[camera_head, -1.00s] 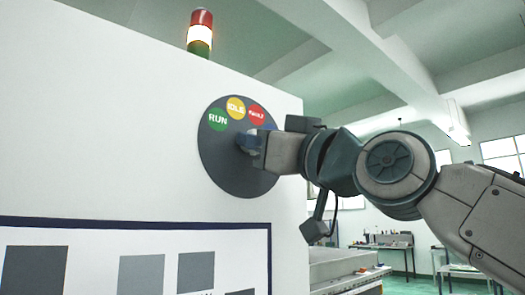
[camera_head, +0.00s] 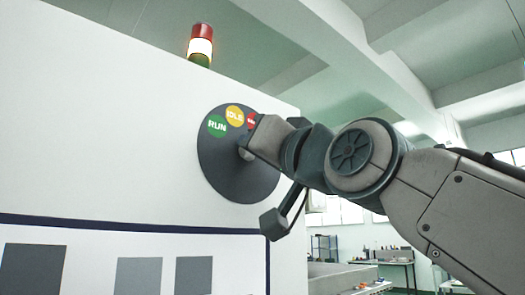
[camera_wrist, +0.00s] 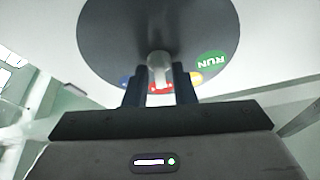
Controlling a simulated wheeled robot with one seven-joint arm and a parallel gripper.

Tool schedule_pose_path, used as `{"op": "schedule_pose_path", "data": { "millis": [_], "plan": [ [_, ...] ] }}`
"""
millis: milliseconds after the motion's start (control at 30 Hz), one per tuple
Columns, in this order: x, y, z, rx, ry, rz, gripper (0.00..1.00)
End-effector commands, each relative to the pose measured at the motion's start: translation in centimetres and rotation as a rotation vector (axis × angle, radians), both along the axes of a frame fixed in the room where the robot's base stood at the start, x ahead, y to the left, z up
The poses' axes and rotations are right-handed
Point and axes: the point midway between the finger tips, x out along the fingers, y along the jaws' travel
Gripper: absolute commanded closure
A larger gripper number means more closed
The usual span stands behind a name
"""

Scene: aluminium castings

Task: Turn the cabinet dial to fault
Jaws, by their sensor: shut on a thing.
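The cabinet dial is a dark grey round plate (camera_head: 225,175) on the white cabinet front. It bears a green RUN spot (camera_head: 217,126), a yellow IDLE spot (camera_head: 235,115) and a red spot (camera_head: 251,121), partly covered by my gripper (camera_head: 244,150). In the wrist view, the dial plate (camera_wrist: 110,30) is upside down, with a pale metal knob (camera_wrist: 159,62) at its middle. My gripper is shut on this knob, one dark finger on each side. The red spot (camera_wrist: 160,87) shows between the fingers, and a blue spot (camera_wrist: 126,80) beside the left finger. Where the knob points is unclear.
A signal tower (camera_head: 201,42) with red, lit white and green sections stands on the cabinet top. A dark-framed panel (camera_head: 130,232) with grey squares is below the dial. Workbenches (camera_head: 385,258) stand far back at the right.

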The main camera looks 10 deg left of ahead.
Motion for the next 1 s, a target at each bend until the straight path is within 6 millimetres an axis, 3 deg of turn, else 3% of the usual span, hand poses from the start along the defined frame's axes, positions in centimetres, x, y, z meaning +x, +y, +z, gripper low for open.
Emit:
{"op": "schedule_pose_path", "data": {
  "millis": [700, 733, 1000],
  "plan": [
    [0.05, 0.17, -0.22, 0.022, 0.037, 0.001, 0.99],
    [0.05, 0.17, -0.22, 0.023, 0.036, 0.001, 0.71],
    [0.0, 0.06, -0.11, 0.025, 0.034, 0.0, 0.68]
  ]
}}
